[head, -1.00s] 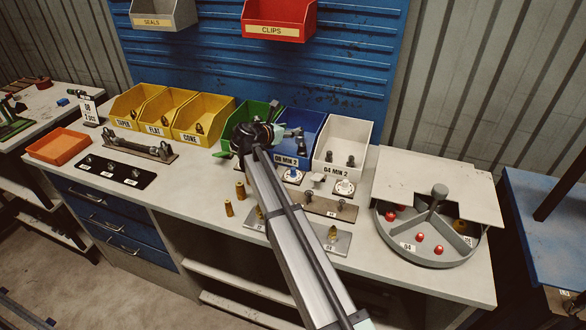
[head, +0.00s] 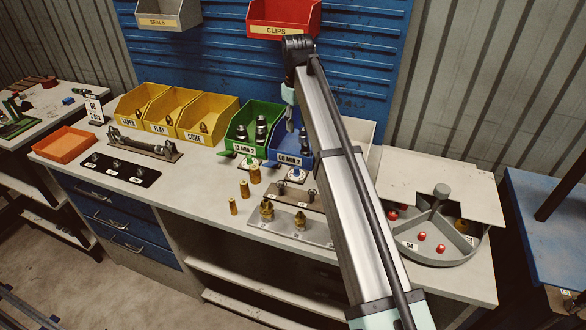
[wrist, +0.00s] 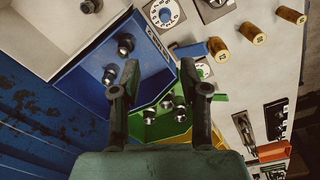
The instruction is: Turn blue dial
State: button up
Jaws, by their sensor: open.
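The blue dial is a white numbered disc (wrist: 163,13) with a blue lever (wrist: 190,50) beside it, at the top of the wrist view. In the head view the disc (head: 296,174) lies in front of the blue bin (head: 290,157), with its blue lever (head: 270,163) to the left. My gripper (wrist: 159,69) is open and empty. Its fingers are above the blue and green bins in the wrist view, apart from the dial.
A second dial (wrist: 203,70) with a green lever (wrist: 220,97) sits close by, before the green bin (head: 252,128). Brass fittings (head: 255,174) stand in front. The white bin (wrist: 60,30) adjoins the blue one. A round divided tray (head: 440,250) is at the right.

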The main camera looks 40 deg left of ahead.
jog(key=m, duration=0.1)
jog(key=p, duration=0.4)
send_near(297, 167)
jog(key=shift+m, duration=0.3)
notch_tip(297, 167, down, 10)
grip_shut()
